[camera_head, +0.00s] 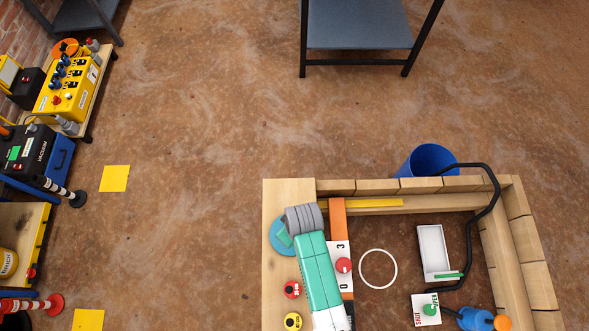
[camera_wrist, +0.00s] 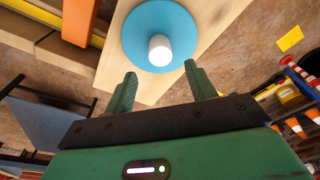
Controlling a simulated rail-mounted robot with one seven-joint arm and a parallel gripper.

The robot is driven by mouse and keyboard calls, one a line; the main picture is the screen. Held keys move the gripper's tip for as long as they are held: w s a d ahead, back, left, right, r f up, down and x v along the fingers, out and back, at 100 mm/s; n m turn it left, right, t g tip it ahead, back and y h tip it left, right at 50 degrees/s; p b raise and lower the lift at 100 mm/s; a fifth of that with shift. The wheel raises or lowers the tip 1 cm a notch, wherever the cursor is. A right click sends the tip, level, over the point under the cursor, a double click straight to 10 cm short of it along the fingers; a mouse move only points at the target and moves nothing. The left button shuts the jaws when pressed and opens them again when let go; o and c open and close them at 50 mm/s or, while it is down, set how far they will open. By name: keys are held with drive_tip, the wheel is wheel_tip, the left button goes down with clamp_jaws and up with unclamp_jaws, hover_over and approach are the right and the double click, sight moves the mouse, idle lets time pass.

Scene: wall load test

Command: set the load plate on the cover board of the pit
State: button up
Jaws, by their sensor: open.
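The load plate appears to be the blue disc with a white knob (camera_wrist: 147,22), lying flat on a pale wooden board (camera_wrist: 112,72). In the head view the blue disc (camera_head: 274,247) is partly covered by my arm. The pale board (camera_head: 288,191) forms the left side of the pit; I take it as the cover board. My gripper (camera_wrist: 163,85) is open, its two green fingers apart at the near side of the disc. Nothing is between the fingers; the knob stands beyond the tips. In the head view my gripper is mostly hidden under my wrist.
An orange bar (camera_head: 338,217) and a white scale strip (camera_head: 341,252) lie right beside my arm. A white ring (camera_head: 378,251) and a tray (camera_head: 433,240) are in the pit.

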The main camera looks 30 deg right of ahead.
drive_tip(key=r, duration=0.4)
drive_tip(key=shift+s+d+r+p, duration=0.1)
drive_tip(key=shift+s+r+p, duration=0.05)
drive_tip(key=shift+s+p, duration=0.2)
